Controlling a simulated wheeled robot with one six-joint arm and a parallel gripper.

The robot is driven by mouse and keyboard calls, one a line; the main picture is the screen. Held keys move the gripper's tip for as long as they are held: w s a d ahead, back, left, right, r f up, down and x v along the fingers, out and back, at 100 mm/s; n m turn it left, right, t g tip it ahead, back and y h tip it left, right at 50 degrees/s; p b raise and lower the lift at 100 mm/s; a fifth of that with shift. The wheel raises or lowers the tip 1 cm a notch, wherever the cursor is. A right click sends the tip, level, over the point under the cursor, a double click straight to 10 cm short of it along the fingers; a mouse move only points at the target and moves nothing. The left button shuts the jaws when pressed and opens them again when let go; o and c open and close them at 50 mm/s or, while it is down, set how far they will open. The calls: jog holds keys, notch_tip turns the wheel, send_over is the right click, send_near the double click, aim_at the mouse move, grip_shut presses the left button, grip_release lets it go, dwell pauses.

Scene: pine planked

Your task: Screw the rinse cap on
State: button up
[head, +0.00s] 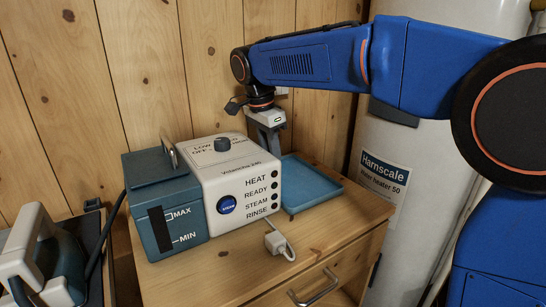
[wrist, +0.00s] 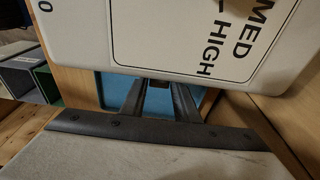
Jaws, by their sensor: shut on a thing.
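The white steam station (head: 240,180) with its teal tank (head: 165,230) stands on the wooden cabinet. Its top panel with the MED and HIGH lettering (wrist: 215,45) fills the upper wrist view. My gripper (head: 273,145) points down at the station's right side, its lower fingers partly hidden behind the housing in the head view. In the wrist view my gripper (wrist: 160,92) is shut on a small dark thing, apparently the rinse cap (wrist: 158,83), close to the housing's edge. Most of the cap is hidden, and I cannot tell whether it touches its fitting.
A blue tray (head: 319,191) lies on the cabinet right of the station and shows below the fingers in the wrist view (wrist: 120,93). A white plug with a cable (head: 279,245) lies in front. An iron (head: 38,250) stands left. A water heater (head: 400,150) stands right.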

jog(key=shift+s+a, duration=0.25)
jog(key=shift+a, duration=0.1)
jog(key=o, duration=1.2)
jog(key=shift+r, duration=0.15)
notch_tip(320, 180, up, 17)
jog(key=s+a, duration=0.1)
jog(key=a, duration=0.1)
jog(key=shift+s+a, duration=0.3)
